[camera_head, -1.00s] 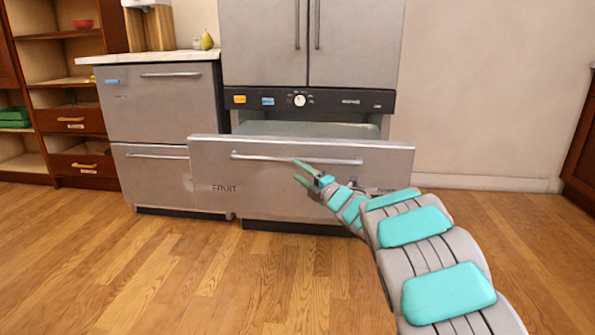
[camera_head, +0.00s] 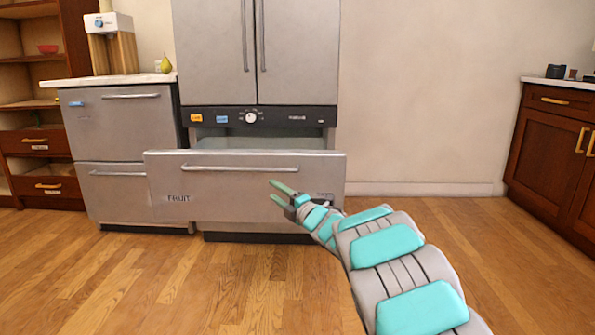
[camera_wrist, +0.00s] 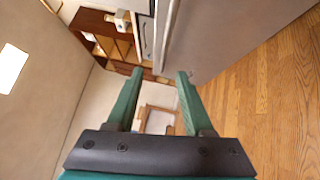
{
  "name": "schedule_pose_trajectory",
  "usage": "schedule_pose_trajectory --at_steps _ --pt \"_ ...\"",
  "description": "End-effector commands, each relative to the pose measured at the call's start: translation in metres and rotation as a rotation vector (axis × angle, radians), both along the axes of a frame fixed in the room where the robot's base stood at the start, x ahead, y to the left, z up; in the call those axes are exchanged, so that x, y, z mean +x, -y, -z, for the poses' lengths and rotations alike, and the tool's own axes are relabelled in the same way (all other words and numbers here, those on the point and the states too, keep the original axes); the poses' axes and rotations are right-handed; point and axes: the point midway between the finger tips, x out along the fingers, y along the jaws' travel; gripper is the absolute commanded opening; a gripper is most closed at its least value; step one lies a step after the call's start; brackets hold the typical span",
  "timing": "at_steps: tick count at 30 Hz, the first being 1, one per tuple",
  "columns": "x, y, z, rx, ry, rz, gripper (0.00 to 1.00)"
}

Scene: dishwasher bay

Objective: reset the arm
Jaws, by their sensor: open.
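My gripper (camera_head: 275,192) is in front of the pulled-out drawer marked FRUIT (camera_head: 215,185), below and to the right of the middle of its bar handle (camera_head: 240,168) in the head view. Its two green fingers are apart. In the wrist view my gripper (camera_wrist: 160,75) shows both fingers spread with nothing between them. The arm reaches up from the lower right of the head view.
The steel fridge (camera_head: 255,50) stands above the drawer. A lower steel cabinet (camera_head: 120,125) with a pear (camera_head: 166,65) on its top is to the left. A wooden cabinet (camera_head: 550,150) stands far right. The wood floor (camera_head: 440,240) between is clear.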

Motion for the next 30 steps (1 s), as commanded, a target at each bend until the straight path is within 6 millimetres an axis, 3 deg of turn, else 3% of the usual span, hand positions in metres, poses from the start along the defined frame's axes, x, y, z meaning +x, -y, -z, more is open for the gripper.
schedule_pose_trajectory --at_steps 11,17,20,23,27,30 --pt "0.005 0.063 -0.006 0.034 -0.168 0.22 0.52" --pt "-0.006 0.119 -0.008 0.099 -0.316 0.41 0.52" --pt "-0.025 0.159 -0.003 0.161 -0.429 0.548 0.52" --pt "-0.058 0.202 0.004 0.25 -0.564 0.706 0.52" --pt "-0.123 0.249 0.025 0.392 -0.764 0.918 0.52" --pt "-0.179 0.271 0.045 0.498 -0.914 1.06 0.52"
